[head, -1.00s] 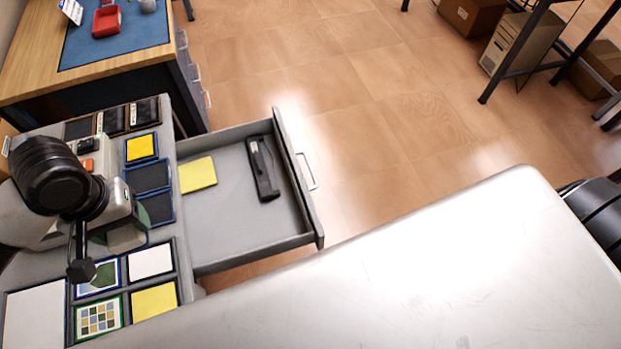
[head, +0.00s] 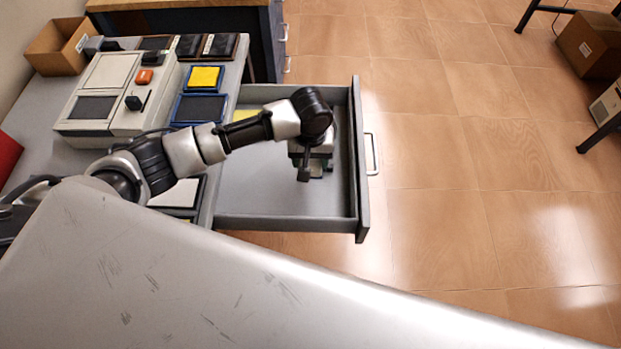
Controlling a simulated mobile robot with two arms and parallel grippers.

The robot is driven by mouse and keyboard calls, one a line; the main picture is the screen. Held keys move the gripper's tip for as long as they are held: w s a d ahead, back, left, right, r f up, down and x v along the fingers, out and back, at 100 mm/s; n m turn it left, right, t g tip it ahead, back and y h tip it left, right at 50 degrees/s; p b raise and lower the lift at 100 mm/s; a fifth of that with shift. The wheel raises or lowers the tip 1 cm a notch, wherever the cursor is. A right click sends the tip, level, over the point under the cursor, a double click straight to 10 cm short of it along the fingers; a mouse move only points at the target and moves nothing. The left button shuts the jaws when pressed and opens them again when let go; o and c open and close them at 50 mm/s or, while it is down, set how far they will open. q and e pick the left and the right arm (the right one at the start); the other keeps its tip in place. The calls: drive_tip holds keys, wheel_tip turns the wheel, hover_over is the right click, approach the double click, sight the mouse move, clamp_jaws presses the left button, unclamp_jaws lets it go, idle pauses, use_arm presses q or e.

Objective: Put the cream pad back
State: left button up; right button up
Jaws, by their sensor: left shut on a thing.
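My left gripper (head: 317,170) is over the open grey drawer (head: 255,205), toward its front. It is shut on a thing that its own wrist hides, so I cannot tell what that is. A pale yellow pad (head: 243,115) lies in the drawer near its back, partly covered by my left arm. I cannot tell whether it is the cream pad. A yellow pad (head: 205,77) sits in a blue-rimmed holder on the desk, with a dark blue-rimmed pad (head: 199,108) beside it. My right gripper is not in view.
The drawer's front with its handle (head: 373,154) sticks out over the tiled floor. A beige device (head: 98,100) with an orange button stands on the desk. Behind it is an open cardboard box (head: 60,50). A red item (head: 8,152) is at the left edge. Floor right of the drawer is clear.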

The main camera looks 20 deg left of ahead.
use_arm(q)
drive_tip(key=shift+f+b, duration=0.3)
drive_tip(key=shift+f, duration=2.9)
drive_tip(key=shift+f, duration=0.15)
drive_tip(key=o, duration=0.9)
wheel_tip(320, 180, up, 12)
drive_tip(key=shift+r+p, duration=0.2)
drive_tip(key=shift+p, duration=0.35)
